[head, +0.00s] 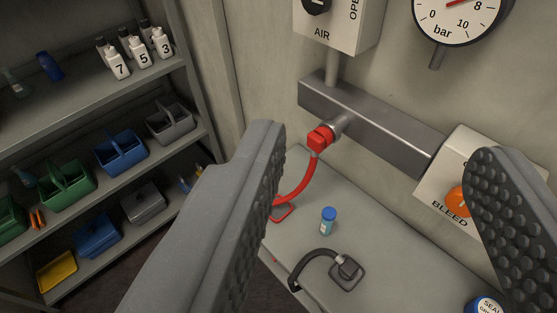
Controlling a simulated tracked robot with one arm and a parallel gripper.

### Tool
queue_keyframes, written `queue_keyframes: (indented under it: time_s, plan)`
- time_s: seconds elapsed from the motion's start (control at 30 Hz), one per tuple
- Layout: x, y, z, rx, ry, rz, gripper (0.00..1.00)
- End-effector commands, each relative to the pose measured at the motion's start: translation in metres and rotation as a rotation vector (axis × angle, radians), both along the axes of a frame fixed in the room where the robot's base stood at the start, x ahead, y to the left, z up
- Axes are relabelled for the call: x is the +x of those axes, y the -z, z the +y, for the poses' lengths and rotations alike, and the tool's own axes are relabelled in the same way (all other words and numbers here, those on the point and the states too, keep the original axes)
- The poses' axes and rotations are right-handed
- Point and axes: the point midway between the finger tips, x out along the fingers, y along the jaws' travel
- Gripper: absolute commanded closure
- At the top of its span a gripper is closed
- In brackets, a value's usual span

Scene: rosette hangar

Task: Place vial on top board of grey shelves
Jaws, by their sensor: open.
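A small vial (328,220) with a blue cap stands upright on the grey bench top, in the lower middle of the head view. My gripper (385,195) is open and empty, with one grey finger at left and one with a studded pad at right. The vial shows in the gap between the fingers, beyond them and touching neither. The grey shelves (195,115) stand at the left. Their highest board in view (85,85) carries several numbered white bottles and a blue item; whether another board lies above is out of view.
A red hose (307,180) hangs from a wall pipe to the bench (300,240), behind the vial. A black handled item (340,270) lies in front of it. A bleed box (455,175) and a gauge (460,15) are at right. Lower shelves hold several coloured caddies.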

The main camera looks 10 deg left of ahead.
Motion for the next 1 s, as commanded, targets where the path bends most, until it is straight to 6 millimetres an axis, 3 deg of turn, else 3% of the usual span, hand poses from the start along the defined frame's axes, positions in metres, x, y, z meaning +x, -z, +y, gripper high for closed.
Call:
queue_keyframes:
  time_s: [0.07,0.17,0.27,0.4,0.53,0.7,0.8,0.9,1.0]
  plan:
    - [0.009,0.012,0.000,0.001,-0.005,0.006,0.46]
    - [0.035,0.048,0.001,0.006,-0.017,0.018,0.46]
    - [0.072,0.106,-0.004,0.016,-0.032,0.029,0.46]
    - [0.115,0.200,-0.004,0.027,-0.037,0.040,0.46]
    - [0.137,0.290,-0.005,0.031,-0.025,0.056,0.46]
    - [0.144,0.385,-0.009,0.023,0.008,0.068,0.46]
    - [0.141,0.419,-0.011,0.012,0.025,0.069,0.46]
    - [0.139,0.438,-0.012,0.005,0.035,0.073,0.46]
    - [0.139,0.446,-0.013,0.001,0.040,0.072,0.46]
